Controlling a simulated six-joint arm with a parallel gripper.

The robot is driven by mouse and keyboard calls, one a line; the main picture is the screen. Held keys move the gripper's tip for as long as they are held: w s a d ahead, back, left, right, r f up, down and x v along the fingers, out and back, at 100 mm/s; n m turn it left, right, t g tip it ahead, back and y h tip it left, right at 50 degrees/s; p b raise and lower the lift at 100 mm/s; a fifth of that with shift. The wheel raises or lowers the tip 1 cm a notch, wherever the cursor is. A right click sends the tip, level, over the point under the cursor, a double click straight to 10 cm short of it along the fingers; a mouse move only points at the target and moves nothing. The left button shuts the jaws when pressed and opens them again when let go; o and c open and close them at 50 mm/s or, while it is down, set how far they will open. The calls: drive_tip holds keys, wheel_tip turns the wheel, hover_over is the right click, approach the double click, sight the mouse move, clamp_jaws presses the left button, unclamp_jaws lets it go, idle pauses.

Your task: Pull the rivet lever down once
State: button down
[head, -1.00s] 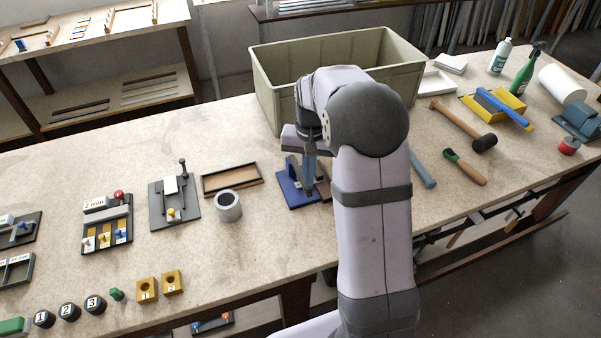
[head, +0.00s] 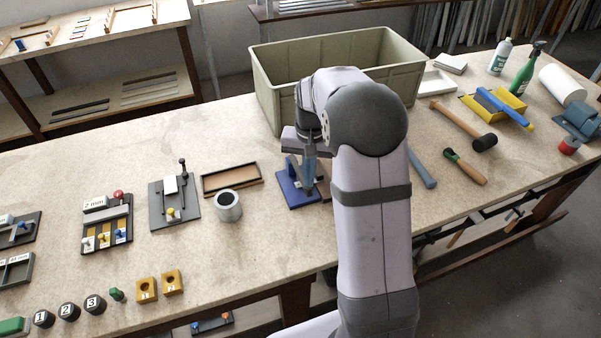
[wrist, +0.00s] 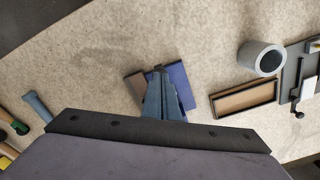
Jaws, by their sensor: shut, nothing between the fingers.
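A blue-based bench tool (head: 298,193), which looks like the rivet press, stands in front of the green bin. My gripper (head: 309,188) is shut and empty, pointing down right at this tool. In the wrist view my shut fingers (wrist: 161,72) overlap the tool's blue plate (wrist: 180,86). The fingers and arm cover much of the tool, so I cannot make out its lever clearly or tell whether the fingers touch it.
A grey cup (head: 228,206) and a shallow wooden tray (head: 232,179) stand to the left. A dark fixture with an upright black-knobbed rod (head: 183,168) is further left. The green bin (head: 275,92) stands behind. A mallet (head: 462,124) and other tools lie right.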

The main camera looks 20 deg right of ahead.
drive_tip(key=shift+s+f+b, duration=0.2)
drive_tip(key=shift+f+b, duration=0.45)
drive_tip(key=shift+f, duration=1.75)
idle(2.0)
drive_tip(key=shift+r, duration=0.1)
drive_tip(key=shift+r+p, duration=4.35)
drive_tip(key=shift+r, duration=0.65)
drive_tip(key=shift+w+f+n, duration=0.15)
drive_tip(key=shift+w+n, duration=0.25)
drive_tip(key=shift+n, duration=0.3)
drive_tip(key=s+a+f+n+g, duration=0.1)
drive_tip(key=s+a+f+n, duration=0.1)
drive_tip(key=s+f, duration=0.5)
drive_tip(key=s+a+r+n+b, duration=0.1)
drive_tip(key=s+a+r, duration=0.1)
drive_tip(key=s, duration=0.5)
drive_tip(key=s+a+r+n+t+b, duration=0.1)
drive_tip(key=s+a+r+b, duration=0.1)
drive_tip(key=s, duration=0.6)
drive_tip(key=shift+a+r+n, duration=0.3)
drive_tip(key=shift+a+r, duration=0.35)
drive_tip(key=shift+a, duration=0.35)
